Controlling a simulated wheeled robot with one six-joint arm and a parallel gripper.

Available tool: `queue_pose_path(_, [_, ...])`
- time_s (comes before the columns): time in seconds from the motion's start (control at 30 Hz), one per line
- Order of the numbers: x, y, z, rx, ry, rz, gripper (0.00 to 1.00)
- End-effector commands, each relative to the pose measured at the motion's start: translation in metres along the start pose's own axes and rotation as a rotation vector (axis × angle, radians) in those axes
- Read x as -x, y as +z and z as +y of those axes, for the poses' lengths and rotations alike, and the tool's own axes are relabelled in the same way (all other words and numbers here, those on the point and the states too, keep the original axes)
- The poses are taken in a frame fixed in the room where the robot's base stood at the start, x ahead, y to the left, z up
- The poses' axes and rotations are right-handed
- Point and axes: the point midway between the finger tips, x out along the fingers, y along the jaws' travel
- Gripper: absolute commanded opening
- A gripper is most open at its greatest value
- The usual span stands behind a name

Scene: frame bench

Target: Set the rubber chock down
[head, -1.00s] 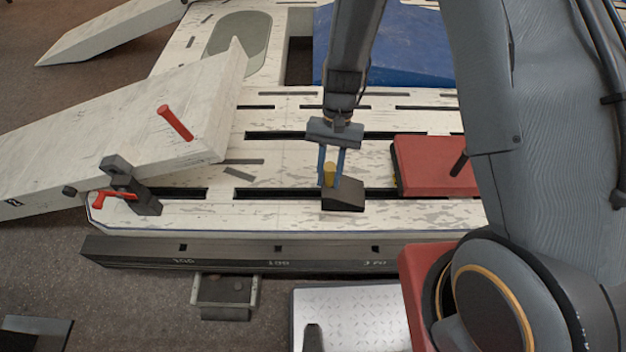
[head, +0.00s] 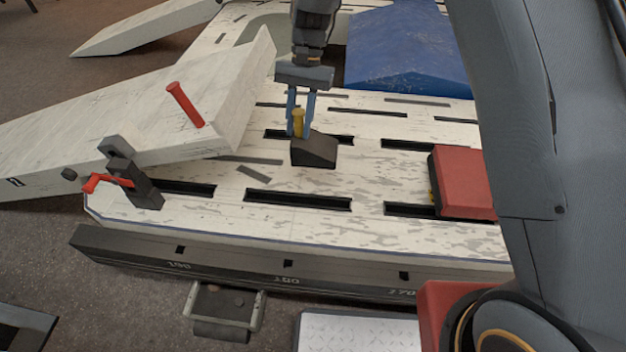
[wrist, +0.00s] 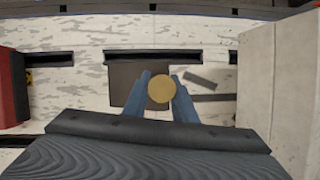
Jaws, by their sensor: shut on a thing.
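The rubber chock is a dark wedge (head: 314,151) with an upright yellow knob or handle (head: 298,122). My gripper (head: 299,128) has its two blue fingers on either side of the yellow handle and is shut on it. In the head view the chock is over the slotted white bench top, between the slots; I cannot tell whether its underside touches the surface. The wrist view shows the round yellow handle top (wrist: 161,89) between the blue fingers, with the dark chock (wrist: 123,80) below, partly hidden by the fingers.
A pale ramp-like board (head: 130,115) with a red handle lies at left, by a dark clamp (head: 138,180) with a red lever. A red block (head: 463,182) stands at right and a blue wedge (head: 405,45) behind. Bare slotted bench top (head: 300,220) lies in front of the chock.

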Motion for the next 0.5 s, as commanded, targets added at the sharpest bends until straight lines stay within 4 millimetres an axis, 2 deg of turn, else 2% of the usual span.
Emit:
queue_pose_path(0.17, [-0.011,-0.005,-0.002,0.001,0.001,-0.001,0.0])
queue_pose_path(0.4, [-0.047,-0.02,-0.001,0.0,0.002,-0.002,0.0])
queue_pose_path(0.5, [-0.055,-0.024,-0.001,0.001,0.001,0.0,0.0])
